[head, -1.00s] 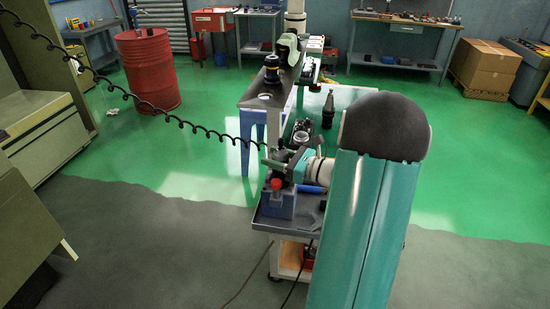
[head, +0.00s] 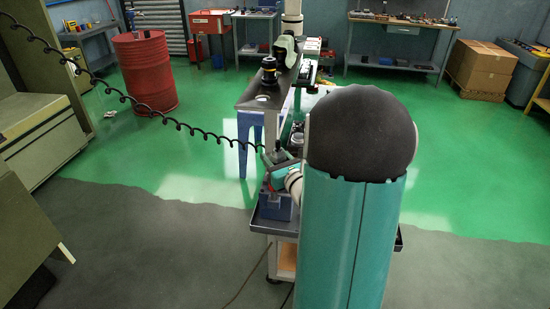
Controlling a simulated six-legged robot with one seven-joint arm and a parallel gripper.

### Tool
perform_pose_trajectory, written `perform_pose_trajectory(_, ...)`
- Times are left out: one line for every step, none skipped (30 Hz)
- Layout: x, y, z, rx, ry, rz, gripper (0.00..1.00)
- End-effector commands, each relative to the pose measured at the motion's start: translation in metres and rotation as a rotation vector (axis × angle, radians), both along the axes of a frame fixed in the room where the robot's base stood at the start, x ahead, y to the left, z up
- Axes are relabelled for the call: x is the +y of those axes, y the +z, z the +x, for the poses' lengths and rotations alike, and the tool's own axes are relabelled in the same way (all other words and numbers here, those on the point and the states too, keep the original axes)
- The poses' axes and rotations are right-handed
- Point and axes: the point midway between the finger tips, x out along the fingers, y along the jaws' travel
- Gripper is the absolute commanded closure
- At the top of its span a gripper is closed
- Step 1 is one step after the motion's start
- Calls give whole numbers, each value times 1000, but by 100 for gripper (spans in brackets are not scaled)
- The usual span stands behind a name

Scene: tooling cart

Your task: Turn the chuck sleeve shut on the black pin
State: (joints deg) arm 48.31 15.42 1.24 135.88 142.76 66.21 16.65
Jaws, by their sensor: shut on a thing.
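A blue block-shaped fixture (head: 276,208) stands on the cart's near tray. My gripper (head: 271,182), reached by my teal and white wrist, is just above this fixture. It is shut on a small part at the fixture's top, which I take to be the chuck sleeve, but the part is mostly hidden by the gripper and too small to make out. The black pin cannot be told apart in this view.
The cart's dark tray (head: 262,222) has a raised rim. A black coiled cord (head: 150,105) hangs across the left and ends near my gripper. A dark shelf (head: 262,101) carries items behind. A red drum (head: 147,75) stands far left.

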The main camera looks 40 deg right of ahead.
Motion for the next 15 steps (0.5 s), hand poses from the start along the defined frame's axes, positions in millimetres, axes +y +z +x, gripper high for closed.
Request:
perform_pose_trajectory(0, 0, 0, 0, -5, 0, 78)
perform_pose_trajectory(0, 0, 0, 0, -7, 0, 78)
perform_pose_trajectory(0, 0, 0, 0, -8, 0, 78)
perform_pose_trajectory(0, 0, 0, 0, -9, 0, 78)
perform_pose_trajectory(-1, 0, 0, 0, -9, 0, 78)
perform_pose_trajectory(-1, 0, 0, 0, -10, 0, 78)
perform_pose_trajectory(-1, 0, 0, 0, -9, 0, 78)
perform_pose_trajectory(-1, 0, 0, 0, -9, 0, 78)
perform_pose_trajectory(-1, 0, 0, 0, -9, 0, 78)
perform_pose_trajectory(-1, 0, 0, 0, -9, 0, 78)
perform_pose_trajectory(-1, 0, 0, 0, -9, 0, 78)
perform_pose_trajectory(-1, 0, 0, 0, -9, 0, 78)
perform_pose_trajectory(-1, 0, 0, 0, -9, 0, 52)
perform_pose_trajectory(-1, 0, 0, 0, -9, 0, 46)
perform_pose_trajectory(-1, 0, 0, -1, -9, 0, 38)
